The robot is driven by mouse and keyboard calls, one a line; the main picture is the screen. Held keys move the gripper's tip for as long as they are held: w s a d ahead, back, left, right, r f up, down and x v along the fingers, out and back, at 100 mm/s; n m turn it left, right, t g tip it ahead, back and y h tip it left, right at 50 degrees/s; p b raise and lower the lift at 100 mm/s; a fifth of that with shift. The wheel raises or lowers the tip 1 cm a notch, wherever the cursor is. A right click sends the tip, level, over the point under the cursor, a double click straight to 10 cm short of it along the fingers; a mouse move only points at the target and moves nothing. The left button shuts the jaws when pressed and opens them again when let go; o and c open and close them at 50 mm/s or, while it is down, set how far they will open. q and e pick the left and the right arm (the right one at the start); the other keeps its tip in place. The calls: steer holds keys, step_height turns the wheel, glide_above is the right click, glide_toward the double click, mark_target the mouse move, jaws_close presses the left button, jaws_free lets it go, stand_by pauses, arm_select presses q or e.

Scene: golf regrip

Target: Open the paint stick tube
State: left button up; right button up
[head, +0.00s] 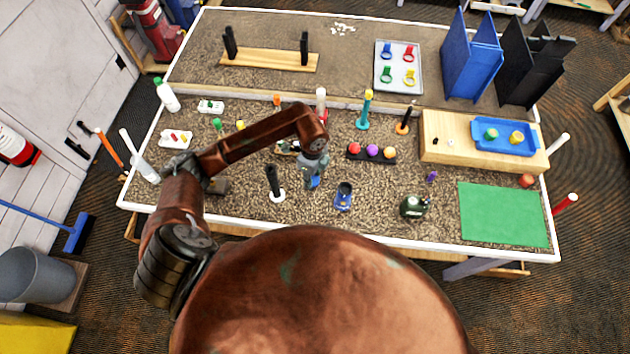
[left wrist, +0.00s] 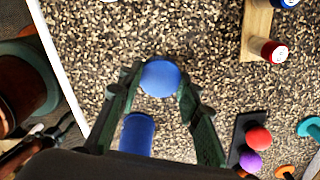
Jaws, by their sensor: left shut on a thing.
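My left gripper (head: 313,168) is over the front middle of the gravel-topped table. It also shows in the left wrist view (left wrist: 157,85), its two dark green fingers closed on the sides of a blue, round-ended thing (left wrist: 160,77). In the head view this blue thing (head: 313,183) shows just below the fingers. It looks like the paint stick tube or its cap; I cannot tell which. Whether it touches the table is unclear. A second blue cylinder (left wrist: 137,133) is close by, partly hidden by the gripper body. My right gripper is not in view.
A blue holder (head: 343,196) stands right of my left gripper, and a black-handled item on a white base (head: 277,190) stands left. A black strip with coloured balls (head: 372,152) is behind to the right. A green mat (head: 503,215) lies clear at the right.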

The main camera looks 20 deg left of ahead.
arm_select(q)
step_height(320, 180, down, 3)
steer(key=shift+s+f, duration=0.1)
steer(key=shift+s, duration=0.05)
steer(key=shift+f, duration=0.35)
steer(key=o, duration=1.3)
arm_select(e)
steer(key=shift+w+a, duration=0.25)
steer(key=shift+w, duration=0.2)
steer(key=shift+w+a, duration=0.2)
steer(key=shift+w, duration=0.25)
arm_select(q)
steer(key=shift+r, duration=0.1)
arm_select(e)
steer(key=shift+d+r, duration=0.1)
